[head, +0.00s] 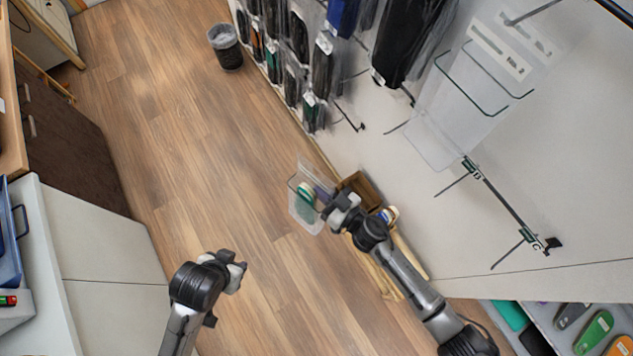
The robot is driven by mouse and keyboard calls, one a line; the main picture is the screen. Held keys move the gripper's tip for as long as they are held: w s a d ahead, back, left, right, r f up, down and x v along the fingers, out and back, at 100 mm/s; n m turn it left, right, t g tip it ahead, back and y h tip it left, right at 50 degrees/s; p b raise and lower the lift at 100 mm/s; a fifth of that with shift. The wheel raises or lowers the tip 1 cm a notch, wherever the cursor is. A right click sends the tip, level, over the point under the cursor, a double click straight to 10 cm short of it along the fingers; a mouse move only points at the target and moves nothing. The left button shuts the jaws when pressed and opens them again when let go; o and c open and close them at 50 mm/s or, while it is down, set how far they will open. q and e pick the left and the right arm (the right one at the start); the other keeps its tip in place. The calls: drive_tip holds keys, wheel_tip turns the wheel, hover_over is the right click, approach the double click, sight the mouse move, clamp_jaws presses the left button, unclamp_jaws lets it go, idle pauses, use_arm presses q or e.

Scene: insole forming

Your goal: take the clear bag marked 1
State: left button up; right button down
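A clear bag-like thing (303,212) with a see-through front is at the tip of my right gripper (331,207), over the floor. A round green-and-white item and a bluish item show through or behind it. The fingertips meet its right edge, but I cannot tell whether they grip it. A large clear sheet or bag (440,128) with white label strips hangs by the wall hooks at the upper right. I cannot read a mark 1 on either. My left gripper (238,272) is low over the floor, apart from everything; its finger opening is unclear.
Dark packaged goods (322,70) hang on the left part of the wall. A metal rod with hooks (505,212) sticks out at the right. A brown box (362,187) stands behind my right gripper. A bin (226,47) stands on open floor; a white cabinet (105,240) is at left.

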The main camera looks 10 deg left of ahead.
drive_tip(key=w+d+b, duration=0.2)
drive_tip(key=w+d, duration=0.2)
drive_tip(key=d, duration=0.1)
drive_tip(key=shift+w+d, duration=0.15)
drive_tip(key=shift+w, duration=0.25)
idle(0.8)
